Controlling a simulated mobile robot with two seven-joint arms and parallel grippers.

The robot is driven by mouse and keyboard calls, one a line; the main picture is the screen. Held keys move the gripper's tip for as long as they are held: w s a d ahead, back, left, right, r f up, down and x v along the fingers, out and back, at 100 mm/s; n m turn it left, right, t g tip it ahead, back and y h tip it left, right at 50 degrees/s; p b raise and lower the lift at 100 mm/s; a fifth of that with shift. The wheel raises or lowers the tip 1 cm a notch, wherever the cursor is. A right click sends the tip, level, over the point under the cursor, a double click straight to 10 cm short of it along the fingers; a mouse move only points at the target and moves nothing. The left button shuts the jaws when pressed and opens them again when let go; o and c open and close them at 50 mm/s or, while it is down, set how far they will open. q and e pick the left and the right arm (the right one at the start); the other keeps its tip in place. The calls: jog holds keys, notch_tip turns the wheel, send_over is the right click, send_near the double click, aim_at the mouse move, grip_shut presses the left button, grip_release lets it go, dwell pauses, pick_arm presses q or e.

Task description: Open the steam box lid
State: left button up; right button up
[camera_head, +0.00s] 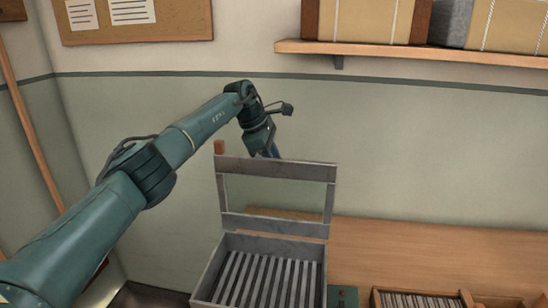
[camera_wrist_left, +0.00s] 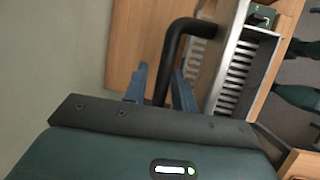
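The steam box (camera_head: 208,278) is a grey metal box with a slatted inside, at the lower middle of the head view. Its lid (camera_head: 276,170), a grey frame around a see-through pane, stands upright above the back edge, so the box is open. My left gripper (camera_head: 274,152) is behind the lid's top edge, its blue fingers partly hidden. In the left wrist view, a black bar handle (camera_wrist_left: 185,48) runs between the two fingers of the left gripper (camera_wrist_left: 161,80). The fingers are apart, with a gap on the handle's left side. My right gripper is not in view.
A wooden bench (camera_head: 400,250) runs along the wall. A wooden tray (camera_head: 425,297) with slatted contents is right of the box. A shelf (camera_head: 430,54) with boxes and a corkboard (camera_head: 185,22) are on the wall above.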

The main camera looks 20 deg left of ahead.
pick_arm(q)
jog(key=shift+o, duration=0.6)
jog(key=shift+r, duration=0.15)
jog(key=shift+o, duration=0.2)
jog(key=shift+r, duration=0.15)
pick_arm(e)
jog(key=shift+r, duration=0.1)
pick_arm(q)
jog(key=shift+a+r, duration=0.1)
jog(key=shift+r, duration=0.1)
jog(key=b+v, duration=0.1)
jog(key=v, duration=1.1)
jog(key=shift+s+a+r, duration=0.15)
jog(key=shift+s+r, duration=0.15)
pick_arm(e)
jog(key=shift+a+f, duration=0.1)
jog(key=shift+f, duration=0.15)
pick_arm(q)
jog(key=shift+f, duration=0.1)
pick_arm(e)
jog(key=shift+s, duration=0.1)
